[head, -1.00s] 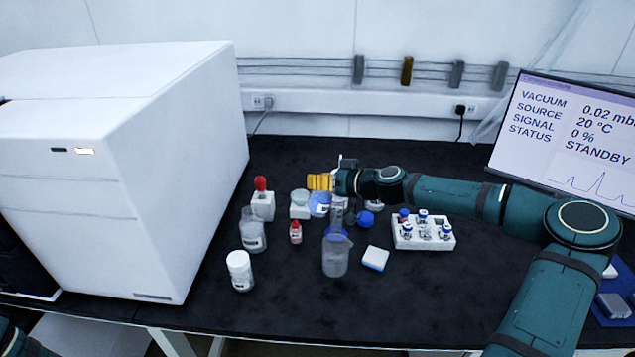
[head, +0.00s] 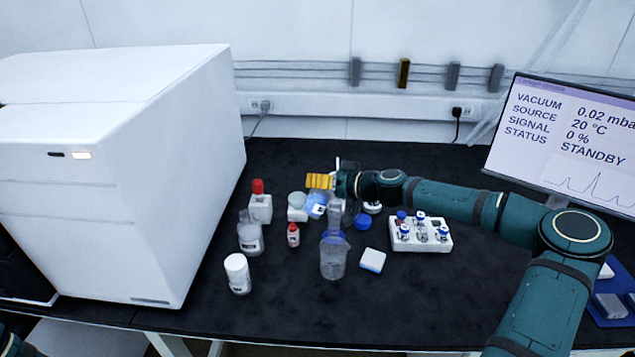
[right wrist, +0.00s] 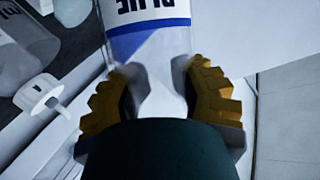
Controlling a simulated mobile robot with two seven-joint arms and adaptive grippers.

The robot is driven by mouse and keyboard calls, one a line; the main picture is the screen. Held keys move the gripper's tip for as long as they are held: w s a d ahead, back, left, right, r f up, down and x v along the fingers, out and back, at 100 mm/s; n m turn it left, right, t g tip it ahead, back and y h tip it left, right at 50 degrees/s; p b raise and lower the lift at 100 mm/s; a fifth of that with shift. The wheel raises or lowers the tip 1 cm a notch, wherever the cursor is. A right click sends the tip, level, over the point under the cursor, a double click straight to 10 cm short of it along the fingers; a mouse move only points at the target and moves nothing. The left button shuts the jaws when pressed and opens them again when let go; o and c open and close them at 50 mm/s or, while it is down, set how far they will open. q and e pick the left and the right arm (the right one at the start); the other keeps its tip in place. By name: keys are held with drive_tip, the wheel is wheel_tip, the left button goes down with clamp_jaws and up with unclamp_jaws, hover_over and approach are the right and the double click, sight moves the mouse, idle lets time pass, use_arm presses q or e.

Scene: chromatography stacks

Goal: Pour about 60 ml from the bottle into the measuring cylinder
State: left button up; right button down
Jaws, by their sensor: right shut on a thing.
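My right gripper (head: 320,181) is shut on a clear bottle of blue liquid (head: 317,205). In the right wrist view the bottle (right wrist: 150,35) has a white label with a blue band and the word BLUE, between the yellow finger pads (right wrist: 155,95). In the head view the bottle leans to the right, beside a tall clear measuring cylinder (head: 336,212). The cylinder's lower part is partly hidden behind a clear beaker (head: 333,262). I cannot make out a stream or the level in the cylinder. My left gripper is out of view.
A red-capped bottle (head: 259,208), a clear bottle (head: 249,238), a small red vial (head: 293,236) and a white jar (head: 238,272) stand left. A blue cap (head: 362,221), a blue-white block (head: 372,261) and a vial rack (head: 421,236) are right. The front of the bench is clear.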

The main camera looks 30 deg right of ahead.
idle(0.3)
drive_tip(key=shift+m, duration=0.3)
drive_tip(key=shift+d+f+m+t+y, duration=0.15)
drive_tip(key=shift+f+m+t+y, duration=0.15)
drive_tip(key=shift+m, duration=0.1)
drive_tip(key=shift+f+m, duration=0.15)
drive_tip(key=shift+m, duration=0.15)
